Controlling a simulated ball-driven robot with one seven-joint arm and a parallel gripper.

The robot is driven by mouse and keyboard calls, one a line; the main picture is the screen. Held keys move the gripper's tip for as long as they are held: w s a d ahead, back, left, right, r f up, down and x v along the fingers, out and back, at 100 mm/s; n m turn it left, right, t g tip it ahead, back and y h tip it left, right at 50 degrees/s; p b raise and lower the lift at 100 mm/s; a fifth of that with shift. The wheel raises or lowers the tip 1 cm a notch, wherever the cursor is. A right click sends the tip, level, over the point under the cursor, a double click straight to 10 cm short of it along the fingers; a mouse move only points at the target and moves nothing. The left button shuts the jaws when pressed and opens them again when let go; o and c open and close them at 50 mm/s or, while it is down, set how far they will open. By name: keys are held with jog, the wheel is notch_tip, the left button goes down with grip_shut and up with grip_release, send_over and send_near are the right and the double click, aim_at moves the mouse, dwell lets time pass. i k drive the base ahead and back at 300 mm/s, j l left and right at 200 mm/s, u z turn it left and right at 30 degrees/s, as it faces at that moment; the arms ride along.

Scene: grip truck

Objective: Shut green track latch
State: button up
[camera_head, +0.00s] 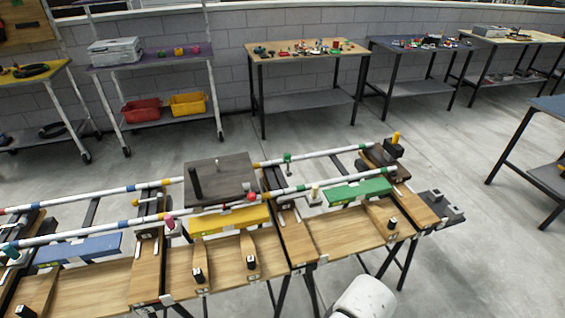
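A long wooden bench (335,233) carries a track of white rails with coloured bands. A green block (358,192) lies along the near rail at the right end of the bench. A wooden lever with a black knob (385,215) lies in front of it, pointing toward the near edge. I cannot tell which part is the green latch, or whether it is open. A small green post (288,158) stands at the far rail. A dark carriage plate (220,181) sits across the rails left of the green block. My gripper's fingers are not in view.
A yellow block (229,220) with two wooden levers and a blue block (78,249) lie farther left. A white rounded part, probably mine, shows at the bottom edge. Tables with small parts (308,49) line the back wall.

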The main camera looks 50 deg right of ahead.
aim_at(287, 157)
jog(key=i+l+z, duration=0.25)
jog(key=i+l, duration=0.2)
jog(key=l, duration=0.3)
jog(key=i+l+z, duration=0.2)
jog(key=i+l, duration=0.35)
jog(key=l, duration=0.15)
jog(key=k+j, duration=0.15)
jog(key=j, duration=0.1)
